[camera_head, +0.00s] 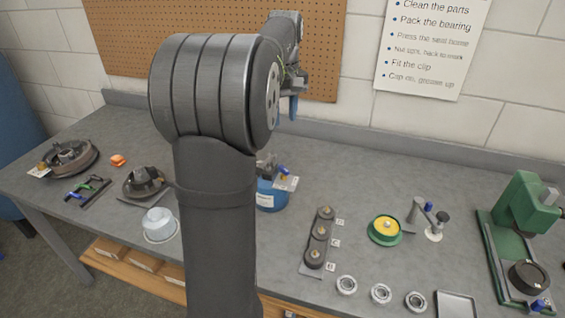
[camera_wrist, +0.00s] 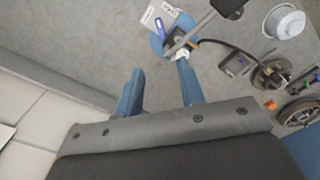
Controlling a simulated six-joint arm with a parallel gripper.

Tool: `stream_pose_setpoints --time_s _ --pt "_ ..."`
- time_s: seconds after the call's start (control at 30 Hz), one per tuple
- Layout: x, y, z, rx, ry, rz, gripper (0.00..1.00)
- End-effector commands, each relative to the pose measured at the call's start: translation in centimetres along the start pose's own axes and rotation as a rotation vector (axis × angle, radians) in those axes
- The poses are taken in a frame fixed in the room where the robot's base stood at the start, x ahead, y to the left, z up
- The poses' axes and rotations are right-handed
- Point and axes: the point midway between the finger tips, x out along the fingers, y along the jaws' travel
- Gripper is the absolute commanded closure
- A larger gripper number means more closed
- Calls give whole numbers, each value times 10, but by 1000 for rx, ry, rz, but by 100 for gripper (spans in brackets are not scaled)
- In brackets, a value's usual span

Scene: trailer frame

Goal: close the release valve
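A round blue canister (camera_head: 270,196) stands on the bench behind my arm, partly hidden by it. It has dark fittings, a small blue lever (camera_head: 283,170) and a white label on top. In the wrist view the blue canister (camera_wrist: 157,44) shows beyond my fingers, with the blue lever (camera_wrist: 159,24) beside the label. I cannot tell for sure which part is the release valve. My gripper (camera_wrist: 159,88) is open and empty, its two blue fingers apart. The right finger overlaps the canister's near fittings in the view; contact cannot be told. In the head view my gripper (camera_head: 292,106) is above the bench, near the wall.
A black-handled lever (camera_wrist: 228,8) and a dark hose (camera_wrist: 225,50) are near the canister. A white tub (camera_head: 160,224) and dark hubs (camera_head: 70,157) are left. The back wall is close.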

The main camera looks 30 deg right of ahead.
Motion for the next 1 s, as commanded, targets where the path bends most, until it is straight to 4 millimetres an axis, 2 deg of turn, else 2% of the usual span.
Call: stream_pose_setpoints --time_s 0.1,0.27,0.8,1.0 --pt "-9 -1 2 -50 -1 -1 65" --pt "7 -2 2 -56 -3 -3 65" --pt "122 -2 2 -53 -4 -4 65" --pt "151 -2 2 -53 -2 -2 65"
